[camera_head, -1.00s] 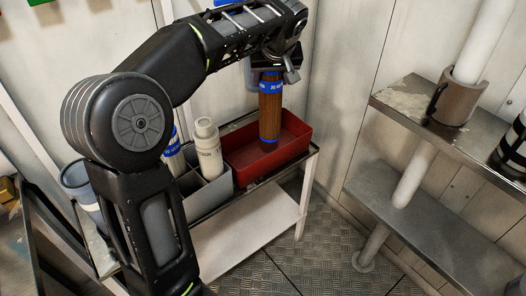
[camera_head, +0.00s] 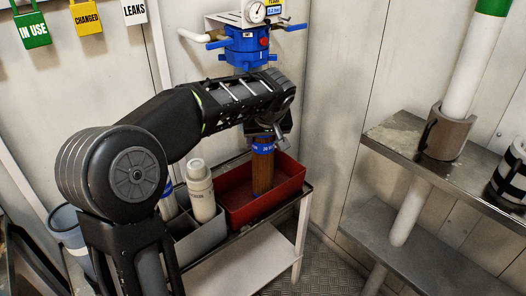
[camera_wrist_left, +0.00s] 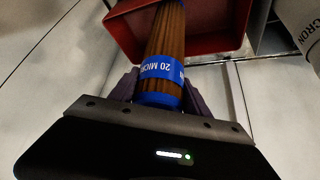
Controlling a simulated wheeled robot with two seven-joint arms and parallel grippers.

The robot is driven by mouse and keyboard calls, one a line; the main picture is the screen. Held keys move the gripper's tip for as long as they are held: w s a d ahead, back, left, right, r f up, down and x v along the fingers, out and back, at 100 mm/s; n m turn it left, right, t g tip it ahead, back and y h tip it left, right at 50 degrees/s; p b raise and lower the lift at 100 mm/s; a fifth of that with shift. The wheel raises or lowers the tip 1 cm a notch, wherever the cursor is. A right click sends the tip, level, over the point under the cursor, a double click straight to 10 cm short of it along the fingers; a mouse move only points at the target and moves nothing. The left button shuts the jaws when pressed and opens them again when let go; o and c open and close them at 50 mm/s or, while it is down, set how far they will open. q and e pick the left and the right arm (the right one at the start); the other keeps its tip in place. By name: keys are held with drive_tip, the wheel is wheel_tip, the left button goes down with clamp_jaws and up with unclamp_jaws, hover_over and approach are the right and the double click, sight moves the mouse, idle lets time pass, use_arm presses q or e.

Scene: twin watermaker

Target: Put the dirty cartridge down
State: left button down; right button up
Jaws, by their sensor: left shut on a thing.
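The dirty cartridge (camera_head: 262,173) is brown with a blue band near its top. It stands about upright inside the red bin (camera_head: 290,172), its lower end within the bin walls. I cannot tell whether it touches the bin floor. My left gripper (camera_head: 264,139) is shut on the cartridge's upper end from above. In the left wrist view the cartridge (camera_wrist_left: 168,32) shows its blue "20 MICRON" label between my left gripper's fingers (camera_wrist_left: 160,97), with the red bin (camera_wrist_left: 122,32) beyond. My right gripper is not in view.
A grey divided box (camera_head: 205,237) with white cartridges (camera_head: 200,190) stands left of the bin on a white shelf unit. A blue filter housing with a gauge (camera_head: 247,45) is on the wall above my arm. Metal shelves (camera_head: 400,150) stand at the right.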

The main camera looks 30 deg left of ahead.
sight(263, 158)
use_arm(q)
drive_tip(key=shift+f+b, duration=0.35)
drive_tip(key=shift+f, duration=1.45)
drive_tip(key=shift+f, duration=0.15)
drive_tip(key=c, duration=0.5)
unclamp_jaws()
